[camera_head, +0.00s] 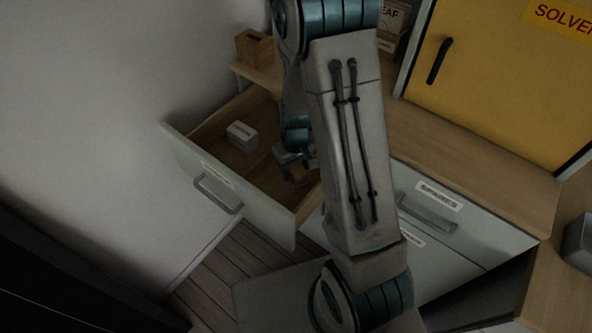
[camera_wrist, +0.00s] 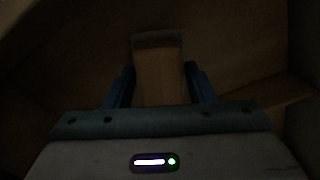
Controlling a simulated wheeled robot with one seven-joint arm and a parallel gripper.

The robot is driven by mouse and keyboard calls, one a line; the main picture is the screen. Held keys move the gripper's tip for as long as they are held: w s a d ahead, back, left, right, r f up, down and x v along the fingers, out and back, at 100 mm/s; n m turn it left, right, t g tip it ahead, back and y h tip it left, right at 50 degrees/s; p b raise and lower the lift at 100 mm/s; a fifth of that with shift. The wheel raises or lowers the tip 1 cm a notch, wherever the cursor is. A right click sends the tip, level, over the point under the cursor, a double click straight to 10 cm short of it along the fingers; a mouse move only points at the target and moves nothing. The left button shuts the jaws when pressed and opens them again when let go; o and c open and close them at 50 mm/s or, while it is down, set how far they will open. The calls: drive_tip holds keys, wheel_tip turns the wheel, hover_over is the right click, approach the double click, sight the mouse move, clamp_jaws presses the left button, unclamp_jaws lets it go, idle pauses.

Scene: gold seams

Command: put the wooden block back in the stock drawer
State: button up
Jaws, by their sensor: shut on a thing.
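The wooden block (camera_wrist: 159,72) sits between the two blue fingers of my gripper (camera_wrist: 160,88) in the wrist view. My gripper is shut on it. In the head view my gripper (camera_head: 292,163) points down inside an open drawer (camera_head: 268,218), near its right side. The block (camera_head: 297,176) shows there only as a small brown patch, partly hidden by my gripper and arm. I cannot tell whether the block touches the drawer floor. The drawer's front label is too small to read.
A small white box (camera_head: 242,136) lies in the drawer, left of my gripper. A shut drawer labelled SPARES (camera_head: 470,220) is to the right. A wooden holder (camera_head: 254,48) stands on the worktop behind. A yellow cabinet (camera_head: 500,80) stands at the right. My arm hides the drawer's right end.

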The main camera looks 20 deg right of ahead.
sight(296, 166)
drive_tip(key=shift+f, duration=0.8)
drive_tip(key=shift+c, duration=0.3)
drive_tip(key=o, duration=0.9)
drive_tip(key=shift+o, duration=0.2)
wheel_tip(296, 166, up, 12)
drive_tip(key=p, duration=0.1)
drive_tip(key=s+r+m+t, duration=0.2)
drive_tip(key=s+r+m, duration=0.1)
drive_tip(key=s+r, duration=1)
drive_tip(key=shift+s+r+t, duration=0.3)
drive_tip(key=shift+r, duration=0.3)
